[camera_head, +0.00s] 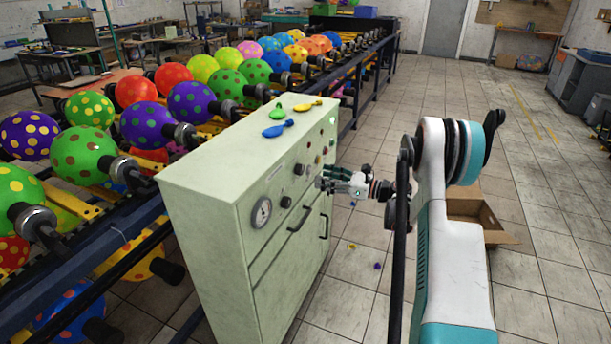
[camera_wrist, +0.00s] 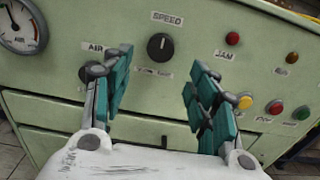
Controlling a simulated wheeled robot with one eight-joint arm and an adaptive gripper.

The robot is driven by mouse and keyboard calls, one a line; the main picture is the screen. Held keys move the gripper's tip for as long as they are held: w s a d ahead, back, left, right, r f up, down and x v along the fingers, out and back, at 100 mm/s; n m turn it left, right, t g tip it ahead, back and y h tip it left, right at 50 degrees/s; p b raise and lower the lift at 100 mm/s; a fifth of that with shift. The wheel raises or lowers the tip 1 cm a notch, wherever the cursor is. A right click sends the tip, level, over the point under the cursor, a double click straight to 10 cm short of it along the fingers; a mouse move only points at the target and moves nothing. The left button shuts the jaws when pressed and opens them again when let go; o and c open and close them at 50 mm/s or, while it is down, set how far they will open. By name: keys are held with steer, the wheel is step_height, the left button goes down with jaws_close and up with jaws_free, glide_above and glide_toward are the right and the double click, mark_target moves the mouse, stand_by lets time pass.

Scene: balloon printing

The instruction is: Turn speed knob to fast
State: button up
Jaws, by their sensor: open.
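The speed knob (camera_wrist: 160,47) is a round black knob on the pale green cabinet panel, under a "SPEED" label. A white pointer mark shows on its upper part. Small lettering under it is too blurred to read. My gripper (camera_wrist: 160,95) is open and empty, with teal fingers spread apart. In the wrist view the speed knob shows between and beyond the fingertips, and neither finger touches it. In the head view my gripper (camera_head: 338,180) is in front of the cabinet's panel. The left finger partly covers another black knob (camera_wrist: 92,71) labelled "AIR".
The cabinet (camera_head: 215,185) carries a gauge (camera_wrist: 22,25), a red "JAM" lamp (camera_wrist: 232,38) and several buttons, including a yellow one (camera_wrist: 245,102). Deflated balloons (camera_head: 277,129) lie on top. An open cardboard box (camera_head: 478,215) is on the floor beyond my arm.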

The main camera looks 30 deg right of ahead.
mark_target(303, 171)
steer(key=b+x, duration=0.1)
steer(key=x, duration=0.6)
steer(key=shift+w+a+b, duration=0.2)
steer(key=shift+w+b, duration=0.1)
steer(key=shift+b, duration=0.05)
steer(key=c, duration=1.1)
